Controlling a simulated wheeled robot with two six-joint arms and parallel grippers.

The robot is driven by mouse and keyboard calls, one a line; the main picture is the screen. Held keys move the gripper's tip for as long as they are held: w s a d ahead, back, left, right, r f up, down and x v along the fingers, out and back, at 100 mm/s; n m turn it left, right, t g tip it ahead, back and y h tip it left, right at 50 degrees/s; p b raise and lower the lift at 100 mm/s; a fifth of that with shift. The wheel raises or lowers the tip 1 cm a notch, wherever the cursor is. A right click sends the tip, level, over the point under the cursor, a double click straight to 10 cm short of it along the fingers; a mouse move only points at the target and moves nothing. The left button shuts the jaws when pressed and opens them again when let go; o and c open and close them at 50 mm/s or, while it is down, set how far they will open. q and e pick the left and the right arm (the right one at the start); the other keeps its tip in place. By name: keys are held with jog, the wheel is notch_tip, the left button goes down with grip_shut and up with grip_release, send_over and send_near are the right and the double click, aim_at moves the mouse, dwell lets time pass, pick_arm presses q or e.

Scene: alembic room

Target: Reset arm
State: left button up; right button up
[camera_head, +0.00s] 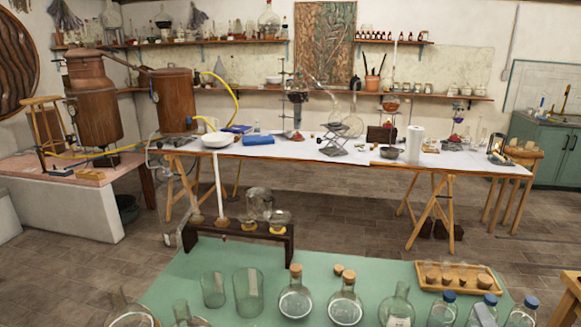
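Neither of my grippers and no part of my arms can be made out in the head view. The task names no object. Directly in front of me is a green-topped table (208,258) with glassware on it. Two round flasks with cork stoppers, a left one (295,300) and a right one (345,306), stand upright near its middle. Two empty clear beakers, a smaller one (213,290) and a larger one (248,292), stand to their left.
A dark wooden rack (240,238) holding glass flasks stands at the table's back left. A wooden tray (460,277) with corks lies at the right. Blue-capped bottles (443,308) crowd the front right. Beyond open floor (340,215) is a long white-topped table (290,150).

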jog(key=s+d+f+m+g+h, duration=0.75)
jog(key=f+m+g+h, duration=0.2)
jog(key=m, duration=0.95)
jog(key=s+a+f+m+g+y, duration=0.4)
jog(key=s+a+f+g+y, duration=0.35)
jog(key=s+a+f, duration=0.4)
notch_tip(320, 180, down, 29)
jog(key=d+g+b, duration=0.2)
jog(key=b, duration=0.2)
pick_arm(q)
notch_tip(320, 180, down, 8)
jog(key=b, duration=0.4)
pick_arm(e)
jog(key=s+a+f, duration=0.1)
jog(key=s+f, duration=0.6)
jog(key=f, duration=0.3)
jog(key=s+f+g+y, duration=0.1)
jog(key=s+f, duration=0.7)
jog(key=f, duration=0.2)
jog(key=shift+s+a+f, duration=0.2)
jog(key=shift+a+f, duration=0.05)
jog(key=shift+a, duration=0.15)
pick_arm(q)
jog(key=shift+w, duration=0.1)
jog(key=shift+c, duration=0.2)
